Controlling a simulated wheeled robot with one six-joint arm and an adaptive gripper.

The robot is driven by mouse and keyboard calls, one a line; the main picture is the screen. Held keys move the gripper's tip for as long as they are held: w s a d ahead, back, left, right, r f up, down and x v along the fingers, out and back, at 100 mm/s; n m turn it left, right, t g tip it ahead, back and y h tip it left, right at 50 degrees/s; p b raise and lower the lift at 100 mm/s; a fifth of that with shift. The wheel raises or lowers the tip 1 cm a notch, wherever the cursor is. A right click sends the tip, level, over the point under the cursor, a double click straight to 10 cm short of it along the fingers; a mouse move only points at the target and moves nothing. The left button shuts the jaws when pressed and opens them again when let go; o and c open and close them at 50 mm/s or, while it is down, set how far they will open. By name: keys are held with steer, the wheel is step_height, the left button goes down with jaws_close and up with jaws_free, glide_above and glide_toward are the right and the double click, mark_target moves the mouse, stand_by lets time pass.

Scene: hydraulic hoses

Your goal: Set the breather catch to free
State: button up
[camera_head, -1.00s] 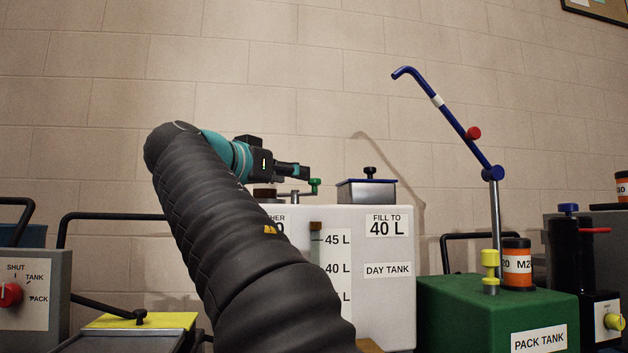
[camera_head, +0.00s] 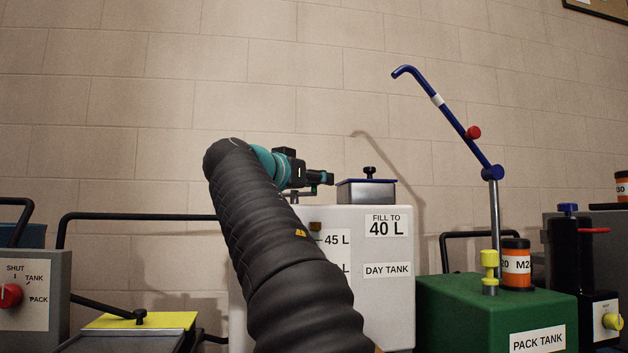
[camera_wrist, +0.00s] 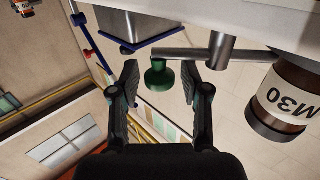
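The catch is a grey lever (camera_wrist: 190,53) on a short post (camera_wrist: 222,50), with a green knob (camera_wrist: 159,76) at its end. It sits on top of the white day tank (camera_head: 388,315). In the wrist view, my gripper (camera_wrist: 159,78) is open, with one finger on each side of the green knob. A gap shows between the knob and each finger. In the head view, my gripper (camera_head: 326,178) is above the day tank and hides most of the knob and lever.
A dark-capped bottle marked M30 (camera_wrist: 291,96) stands beside the lever post. A grey box with a blue lid (camera_head: 366,192) is just right of my gripper. The green pack tank (camera_head: 455,310) and a blue jointed pipe (camera_head: 455,122) stand farther right.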

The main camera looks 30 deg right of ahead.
jaws_close()
steer(key=shift+a+g, duration=0.15)
steer(key=shift+g, duration=0.15)
steer(key=shift+s+a+m+g+h+p, duration=0.1)
steer(key=shift+a+m+g+h+p, duration=0.3)
steer(key=shift+m+g+p, duration=1.35)
steer(key=shift+s+a+m+g+h+p, duration=0.15)
steer(key=shift+a+m+g+p, duration=0.5)
steer(key=shift+m+g+p, duration=1.05)
steer(key=shift+s+a+m+g+h+p, duration=0.2)
steer(key=shift+a+m+g+p, duration=0.55)
steer(key=shift+g+p, duration=1.75)
steer(key=shift+w+d+m+g+b, duration=0.15)
steer(key=shift+m+g+b, duration=0.3)
steer(key=shift+g, duration=0.3)
